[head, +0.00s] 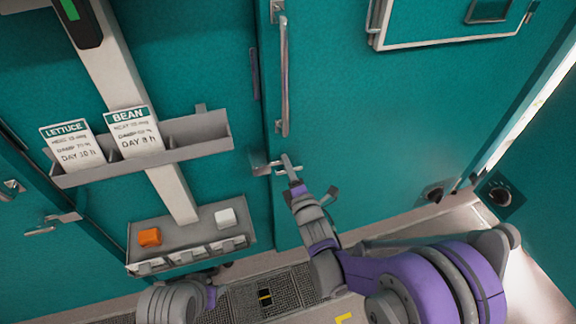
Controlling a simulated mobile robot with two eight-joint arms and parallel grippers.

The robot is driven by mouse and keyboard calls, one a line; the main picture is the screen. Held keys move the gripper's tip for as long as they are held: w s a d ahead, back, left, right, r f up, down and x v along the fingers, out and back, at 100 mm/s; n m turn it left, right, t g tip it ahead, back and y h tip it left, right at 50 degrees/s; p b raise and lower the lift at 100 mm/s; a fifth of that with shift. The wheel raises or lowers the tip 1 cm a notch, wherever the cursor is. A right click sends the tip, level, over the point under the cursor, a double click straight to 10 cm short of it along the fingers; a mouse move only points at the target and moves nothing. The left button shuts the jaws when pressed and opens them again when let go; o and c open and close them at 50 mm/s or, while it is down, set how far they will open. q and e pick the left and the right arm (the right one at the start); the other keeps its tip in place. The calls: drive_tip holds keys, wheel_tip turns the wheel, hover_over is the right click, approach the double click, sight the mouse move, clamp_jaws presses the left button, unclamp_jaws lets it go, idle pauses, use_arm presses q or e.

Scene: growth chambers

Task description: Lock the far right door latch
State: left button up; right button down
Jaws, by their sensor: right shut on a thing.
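A small grey metal latch (261,168) sits at the left edge of a large teal door (370,130), below its long vertical handle (284,80). My right gripper (292,173), on the purple and grey arm from the lower right, is shut on the latch lever and partly hides it. The lever's exact angle is hard to tell. The door looks flush with the frame on its left side.
Left of the door, a grey rack holds LETTUCE (73,146) and BEAN (134,131) cards. Below it is a grey panel (190,232) with an orange block (149,237) and a white block (226,217). A teal panel with a dark round knob (499,195) stands at right, beside a bright gap.

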drive_tip(key=c, duration=0.7)
unclamp_jaws()
drive_tip(key=v, duration=1)
drive_tip(key=shift+s+d, duration=0.15)
drive_tip(key=shift+s, duration=0.25)
